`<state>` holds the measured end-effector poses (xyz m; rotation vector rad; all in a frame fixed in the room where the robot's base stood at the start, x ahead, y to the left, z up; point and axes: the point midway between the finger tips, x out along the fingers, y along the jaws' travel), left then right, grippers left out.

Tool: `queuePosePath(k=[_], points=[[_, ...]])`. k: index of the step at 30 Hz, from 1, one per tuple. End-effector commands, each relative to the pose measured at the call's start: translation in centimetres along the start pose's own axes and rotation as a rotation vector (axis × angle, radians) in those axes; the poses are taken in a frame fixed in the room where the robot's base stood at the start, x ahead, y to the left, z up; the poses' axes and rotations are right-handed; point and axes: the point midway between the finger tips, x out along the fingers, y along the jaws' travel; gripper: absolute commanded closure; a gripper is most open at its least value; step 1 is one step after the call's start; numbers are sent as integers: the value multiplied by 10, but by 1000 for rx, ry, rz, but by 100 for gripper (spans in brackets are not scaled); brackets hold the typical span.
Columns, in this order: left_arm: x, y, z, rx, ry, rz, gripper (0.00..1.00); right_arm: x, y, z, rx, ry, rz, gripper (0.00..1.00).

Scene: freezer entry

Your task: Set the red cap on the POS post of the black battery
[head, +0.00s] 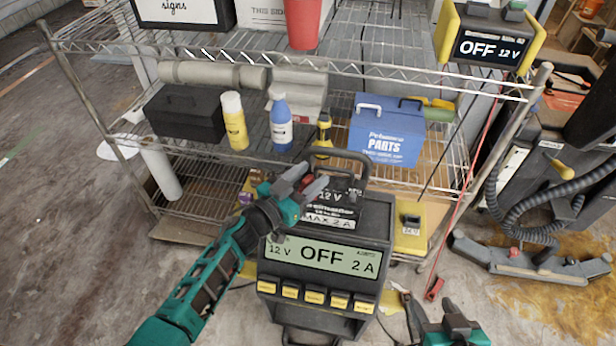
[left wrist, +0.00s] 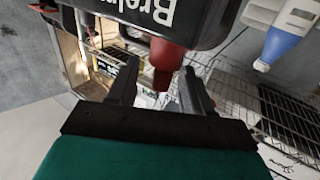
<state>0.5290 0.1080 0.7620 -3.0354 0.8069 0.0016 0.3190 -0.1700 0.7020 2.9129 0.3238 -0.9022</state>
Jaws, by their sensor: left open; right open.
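The black battery (head: 331,207), marked 12 V, sits on top of the charger; its dark lettered body also fills the top of the left wrist view (left wrist: 120,12). The red cap (left wrist: 168,54) stands against the battery's edge in the left wrist view, between my left fingertips. Only a bit of red shows at the fingers in the head view. My left gripper (head: 308,181) is open around the cap, at the battery's upper left. The post under the cap is hidden, so I cannot tell how it sits. My right gripper (head: 455,325) is open and empty at the bottom edge.
The charger (head: 322,258) reads OFF, 12 V, 2 A. Behind it a wire rack (head: 300,62) holds a blue parts box (head: 386,130), bottles and a black toolbox (head: 184,112). A red cable clamp (head: 435,289) lies right of the charger. Floor at left is clear.

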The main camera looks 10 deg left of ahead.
Motion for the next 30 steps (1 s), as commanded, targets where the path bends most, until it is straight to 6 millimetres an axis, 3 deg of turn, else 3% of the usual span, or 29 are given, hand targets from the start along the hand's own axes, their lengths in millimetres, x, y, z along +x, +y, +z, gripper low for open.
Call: queuePosePath(k=[5,12,21,30], points=[[-8,0,0,0,-3,-1,50,-2,-2,-3,3,-9,-5,45],[-59,0,-1,1,-5,1,50,-7,-1,-13,-2,7,-2,45],[-115,0,0,0,-2,0,50,-8,5,-7,-5,-2,12,45],[-130,0,0,1,0,0,50,-8,6,-5,-4,-7,14,45]])
